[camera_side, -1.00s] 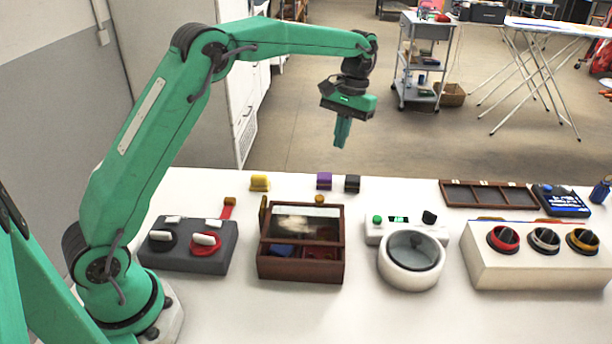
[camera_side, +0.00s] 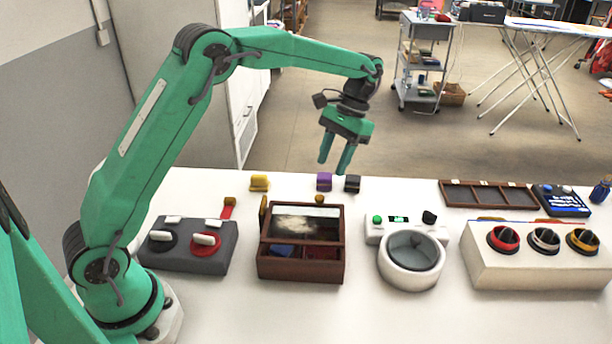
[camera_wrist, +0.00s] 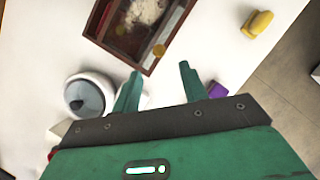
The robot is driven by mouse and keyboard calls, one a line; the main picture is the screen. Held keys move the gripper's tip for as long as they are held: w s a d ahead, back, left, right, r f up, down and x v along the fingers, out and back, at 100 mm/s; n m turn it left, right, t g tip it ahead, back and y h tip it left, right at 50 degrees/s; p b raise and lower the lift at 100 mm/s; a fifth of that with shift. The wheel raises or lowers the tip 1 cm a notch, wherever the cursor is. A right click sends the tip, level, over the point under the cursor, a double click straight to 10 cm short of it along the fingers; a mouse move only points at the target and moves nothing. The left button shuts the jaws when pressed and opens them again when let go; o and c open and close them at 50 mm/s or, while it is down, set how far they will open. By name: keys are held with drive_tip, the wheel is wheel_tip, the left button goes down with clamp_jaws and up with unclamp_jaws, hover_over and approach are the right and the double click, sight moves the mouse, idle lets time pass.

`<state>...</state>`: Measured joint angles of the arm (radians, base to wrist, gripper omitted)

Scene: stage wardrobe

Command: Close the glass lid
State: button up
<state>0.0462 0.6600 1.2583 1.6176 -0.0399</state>
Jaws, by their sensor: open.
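A dark brown wooden box (camera_side: 301,262) stands on the white table, with a glass panel (camera_side: 306,224) over its rear part. Blue and red contents show toward its front. A small gold knob (camera_side: 319,198) is at its back edge. The box also shows at the top of the wrist view (camera_wrist: 147,62). A white round appliance (camera_side: 410,281) right of the box has a round glass cover (camera_side: 413,252) lying over it. My gripper (camera_side: 334,165) is open and empty, in the air above and behind the box; it also shows in the wrist view (camera_wrist: 160,72).
A grey unit (camera_side: 190,258) with black and red discs stands left of the box. A white block with several knobs (camera_side: 535,265) is at the right. Yellow (camera_side: 260,183), purple (camera_side: 324,181) and black (camera_side: 352,184) pieces lie along the back edge. The front of the table is clear.

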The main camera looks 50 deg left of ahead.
sight(320, 197)
drive_tip(key=shift+f, duration=0.15)
drive_tip(key=shift+x, duration=3.75)
drive_tip(key=shift+c, duration=0.4)
clamp_jaws()
drive_tip(key=shift+s+d, duration=0.1)
drive_tip(key=shift+d, duration=0.05)
